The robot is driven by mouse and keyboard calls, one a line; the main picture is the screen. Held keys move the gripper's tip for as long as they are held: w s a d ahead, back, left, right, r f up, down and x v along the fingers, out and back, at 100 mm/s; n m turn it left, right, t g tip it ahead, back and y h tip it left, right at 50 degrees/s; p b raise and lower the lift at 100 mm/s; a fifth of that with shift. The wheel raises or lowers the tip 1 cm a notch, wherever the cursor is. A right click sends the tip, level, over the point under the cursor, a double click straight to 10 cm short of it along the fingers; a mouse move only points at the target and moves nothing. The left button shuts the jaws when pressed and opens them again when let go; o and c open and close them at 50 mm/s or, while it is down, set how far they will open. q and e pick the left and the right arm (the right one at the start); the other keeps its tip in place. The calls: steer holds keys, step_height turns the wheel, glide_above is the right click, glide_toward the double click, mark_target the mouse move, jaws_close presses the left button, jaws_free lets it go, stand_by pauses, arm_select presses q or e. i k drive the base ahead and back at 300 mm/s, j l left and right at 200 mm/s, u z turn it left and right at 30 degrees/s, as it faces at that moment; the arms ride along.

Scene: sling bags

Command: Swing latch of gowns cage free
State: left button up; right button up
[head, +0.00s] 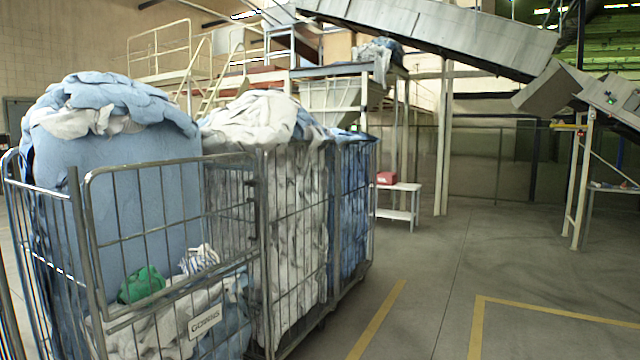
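The gowns cage (92,255) is a grey metal wire cage at the left front, with a white label reading what looks like "GOWNS" (205,320) low on its front. Its front gate (170,165) has a top rail and thin upright bars, and spans between posts at left and right. I cannot clearly make out a latch on it. Inside are a large light-blue bundle (150,215), a green cloth (141,285), and white and blue cloths lower down. Neither of my grippers shows in the head view.
Two more cages, one with white linen (297,225) and one with blue linen (352,210), stand close behind to the right. Open floor (440,270) with yellow lines lies to the right.

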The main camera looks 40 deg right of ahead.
mark_target(252, 183)
steer(key=z, duration=1.05)
steer(key=i+l+z, duration=0.15)
steer(key=i, duration=0.4)
